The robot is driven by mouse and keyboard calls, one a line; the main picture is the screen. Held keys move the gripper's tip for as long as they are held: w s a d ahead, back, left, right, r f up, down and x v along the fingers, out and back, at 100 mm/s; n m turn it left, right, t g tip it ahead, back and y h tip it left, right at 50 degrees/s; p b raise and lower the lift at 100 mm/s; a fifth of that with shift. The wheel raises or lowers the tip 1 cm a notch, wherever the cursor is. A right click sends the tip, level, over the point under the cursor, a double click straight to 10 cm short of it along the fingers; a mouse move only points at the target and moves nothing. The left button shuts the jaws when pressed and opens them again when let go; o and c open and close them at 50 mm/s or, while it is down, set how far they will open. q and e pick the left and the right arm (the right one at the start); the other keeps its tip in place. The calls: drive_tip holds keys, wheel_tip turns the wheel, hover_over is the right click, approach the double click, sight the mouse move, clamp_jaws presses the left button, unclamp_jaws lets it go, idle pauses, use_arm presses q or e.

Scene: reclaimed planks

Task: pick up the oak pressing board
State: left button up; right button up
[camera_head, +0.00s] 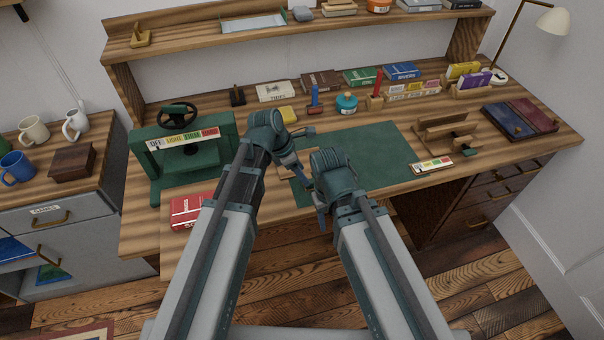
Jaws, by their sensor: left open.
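A small pale wooden piece (284,172) shows at the left edge of the green mat, partly hidden by my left arm. It may be the oak pressing board, but I cannot tell for sure. My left gripper (297,166) is open, just right of this piece and over the mat's left part. I cannot tell whether it touches anything. My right gripper (320,212) points down near the desk's front edge, and its jaws are too small and hidden to read.
The green mat (370,150) is mostly clear. A wooden rack (445,135), a label strip (431,164) and dark folders (520,118) lie at the right. Books and tools line the back.

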use_arm(q)
drive_tip(key=shift+d+f, duration=0.1)
drive_tip(key=shift+f, duration=0.2)
drive_tip(key=b+x, duration=0.2)
drive_tip(key=w+b+x, duration=0.1)
drive_tip(key=b+x, duration=0.1)
drive_tip(key=x, duration=0.1)
drive_tip(key=shift+b, duration=0.4)
clamp_jaws()
